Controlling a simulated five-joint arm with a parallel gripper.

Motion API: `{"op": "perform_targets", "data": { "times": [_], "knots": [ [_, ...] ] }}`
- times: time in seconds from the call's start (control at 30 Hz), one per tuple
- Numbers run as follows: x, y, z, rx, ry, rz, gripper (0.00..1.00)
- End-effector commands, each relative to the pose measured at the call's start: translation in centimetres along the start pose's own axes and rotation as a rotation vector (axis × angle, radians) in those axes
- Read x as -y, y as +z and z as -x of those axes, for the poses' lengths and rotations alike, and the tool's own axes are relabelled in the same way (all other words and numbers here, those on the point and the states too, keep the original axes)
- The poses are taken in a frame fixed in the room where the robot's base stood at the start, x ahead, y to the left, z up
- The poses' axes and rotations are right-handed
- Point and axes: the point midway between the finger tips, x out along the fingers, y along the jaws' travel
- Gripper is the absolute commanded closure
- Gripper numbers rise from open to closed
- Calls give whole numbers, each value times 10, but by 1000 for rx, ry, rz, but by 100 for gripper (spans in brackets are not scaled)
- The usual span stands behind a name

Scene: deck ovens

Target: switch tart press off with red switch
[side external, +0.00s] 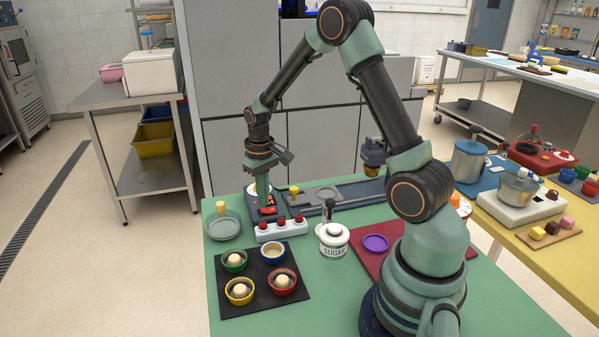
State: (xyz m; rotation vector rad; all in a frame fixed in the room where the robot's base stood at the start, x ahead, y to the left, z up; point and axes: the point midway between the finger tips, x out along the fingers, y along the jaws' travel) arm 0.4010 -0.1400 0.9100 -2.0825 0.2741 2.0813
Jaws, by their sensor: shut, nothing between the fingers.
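My gripper (264,200) points down at the back left of the green table, its fingers shut with nothing between them. It is over a small dark unit (253,213) with a red switch (271,211) on its front part. The fingertips are right beside or above the red switch; I cannot tell whether they touch it. The gripper covers part of the unit, and the switch's position is too small to read. Which thing is the tart press is not clear from this view.
A white holder (281,231) with red items stands just in front. A black mat (255,300) bears several coloured bowls. A dark tray (352,194) runs along the back.

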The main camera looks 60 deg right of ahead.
Motion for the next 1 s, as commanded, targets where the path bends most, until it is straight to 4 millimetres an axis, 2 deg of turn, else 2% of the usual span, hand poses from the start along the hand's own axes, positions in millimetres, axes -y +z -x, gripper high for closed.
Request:
{"op": "perform_targets", "data": {
  "times": [1.0],
  "knots": [
    [0,1,-14,2,0,0,100]
  ]
}}
